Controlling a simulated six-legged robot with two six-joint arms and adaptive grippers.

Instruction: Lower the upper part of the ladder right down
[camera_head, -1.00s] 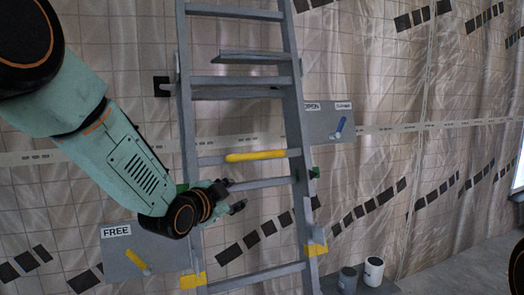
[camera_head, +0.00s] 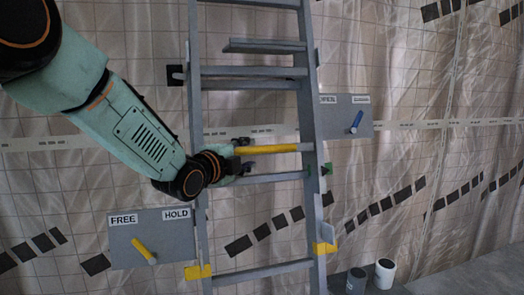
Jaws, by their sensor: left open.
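The grey ladder (camera_head: 309,110) stands upright against the sheeted wall, its two overlapping parts showing as doubled rungs. One rung has a yellow grip (camera_head: 280,149). My left gripper (camera_head: 250,150) is open at the left end of this grip, one finger above and one below it; contact cannot be told. At lower left, a grey panel (camera_head: 125,255) marked FREE and HOLD carries a yellow lever (camera_head: 143,250) tilted up-left toward FREE. Yellow brackets (camera_head: 198,272) sit low on the rails, the other one at right (camera_head: 325,248). My right gripper is not in view.
A second grey panel (camera_head: 338,122) behind the right rail has two small labels and a blue lever (camera_head: 356,121) tilted up-right.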

